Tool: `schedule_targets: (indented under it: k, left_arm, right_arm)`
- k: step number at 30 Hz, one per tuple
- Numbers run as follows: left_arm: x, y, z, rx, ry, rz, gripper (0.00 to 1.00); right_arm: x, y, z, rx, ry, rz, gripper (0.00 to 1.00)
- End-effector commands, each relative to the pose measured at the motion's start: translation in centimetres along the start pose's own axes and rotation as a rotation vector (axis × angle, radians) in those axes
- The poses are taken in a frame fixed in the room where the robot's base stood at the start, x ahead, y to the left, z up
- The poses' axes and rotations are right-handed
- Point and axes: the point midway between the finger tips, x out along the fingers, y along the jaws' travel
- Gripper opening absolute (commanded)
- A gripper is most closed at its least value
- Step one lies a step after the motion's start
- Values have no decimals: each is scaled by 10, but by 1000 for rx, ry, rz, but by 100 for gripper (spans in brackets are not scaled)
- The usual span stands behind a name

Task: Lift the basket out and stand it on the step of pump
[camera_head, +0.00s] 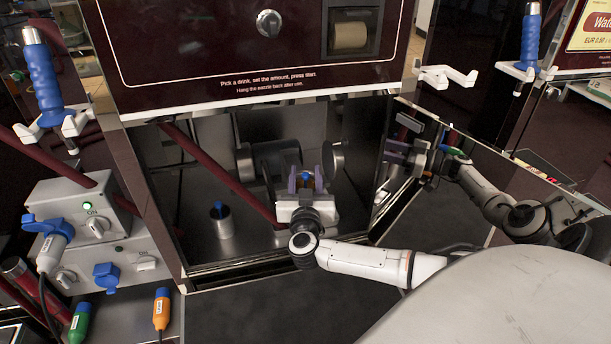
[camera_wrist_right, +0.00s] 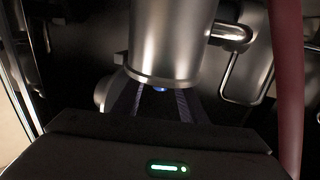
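My right gripper (camera_head: 305,180) is inside the pump's open lower compartment. Its two fingers stand apart, with a small blue part (camera_head: 305,177) between them. In the right wrist view the fingers show dark, with a gap on each side of the blue spot (camera_wrist_right: 160,89). A steel cylinder (camera_wrist_right: 175,40) fills the upper middle there, just beyond the fingers. I cannot make out the basket for certain; the blue part may belong to it. A horizontal steel housing (camera_head: 272,160) is behind the gripper, with a round disc (camera_head: 336,157) to its right. My left gripper is not in view.
A steel pot with a blue top (camera_head: 222,218) stands on the compartment floor at left. A dark red hose (camera_head: 225,175) crosses the compartment diagonally. A shiny panel (camera_head: 420,160) at right mirrors my arm. A grey control box (camera_head: 85,215) stands at left.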

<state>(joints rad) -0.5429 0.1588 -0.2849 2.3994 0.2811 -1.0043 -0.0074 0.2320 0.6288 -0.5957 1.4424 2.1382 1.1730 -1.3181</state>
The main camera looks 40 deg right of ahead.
Motion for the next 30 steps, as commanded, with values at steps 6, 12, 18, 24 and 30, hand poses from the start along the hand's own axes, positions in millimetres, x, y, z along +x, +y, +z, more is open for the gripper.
schedule_targets:
  k: [6, 12, 18, 24, 30]
  left_arm:
    - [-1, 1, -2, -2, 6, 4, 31]
    - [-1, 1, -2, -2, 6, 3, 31]
    - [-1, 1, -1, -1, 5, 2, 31]
    - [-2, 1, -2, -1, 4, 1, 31]
    - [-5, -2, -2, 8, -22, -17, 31]
  right_arm:
    - [2, 0, 0, 0, -2, -1, 38]
    - [2, 0, 0, 0, -1, -1, 11]
    - [2, 0, 0, 1, -1, -1, 4]
    - [2, -1, -2, 1, -1, -1, 4]
    - [0, -5, -11, 2, -3, -1, 4]
